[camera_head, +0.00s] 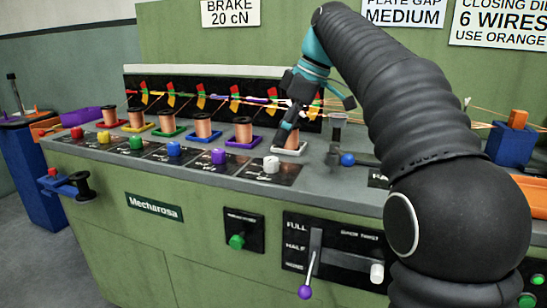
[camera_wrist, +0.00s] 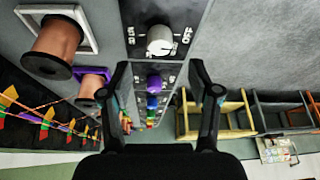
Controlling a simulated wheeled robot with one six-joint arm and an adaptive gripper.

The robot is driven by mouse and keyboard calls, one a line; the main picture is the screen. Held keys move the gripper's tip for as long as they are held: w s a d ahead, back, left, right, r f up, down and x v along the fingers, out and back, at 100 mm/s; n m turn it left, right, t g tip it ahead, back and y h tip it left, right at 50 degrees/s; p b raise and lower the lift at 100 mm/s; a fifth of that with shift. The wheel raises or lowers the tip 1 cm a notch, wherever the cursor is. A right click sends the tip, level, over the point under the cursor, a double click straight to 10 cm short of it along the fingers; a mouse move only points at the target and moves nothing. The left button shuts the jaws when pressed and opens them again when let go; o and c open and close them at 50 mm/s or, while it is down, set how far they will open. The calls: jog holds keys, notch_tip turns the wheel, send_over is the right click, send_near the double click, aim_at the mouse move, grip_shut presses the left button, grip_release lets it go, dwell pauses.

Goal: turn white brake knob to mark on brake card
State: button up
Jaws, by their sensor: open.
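The white brake knob (camera_head: 271,165) sits on a black dial plate (camera_head: 268,176) at the right end of the row of coloured knobs. In the wrist view the white knob (camera_wrist: 160,40) stands on its plate with white numbers around it, ahead of my fingertips. Which mark it points to is too small to tell. The brake card (camera_head: 231,13) on the green wall reads "BRAKE 20 cN". My gripper (camera_head: 288,130) is above the bench, beyond the knob and near the copper spool in the white square frame. In the wrist view my gripper (camera_wrist: 158,82) is open and empty, apart from the knob.
Copper spools in coloured frames stand behind the knobs; the nearest spool (camera_wrist: 57,47) is left of my fingers in the wrist view. A blue-balled lever (camera_head: 348,159) is right of the white knob. A purple-tipped lever (camera_head: 306,290) is on the bench front.

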aim_at(272, 159)
jog(key=x, duration=0.7)
jog(key=c, duration=1.2)
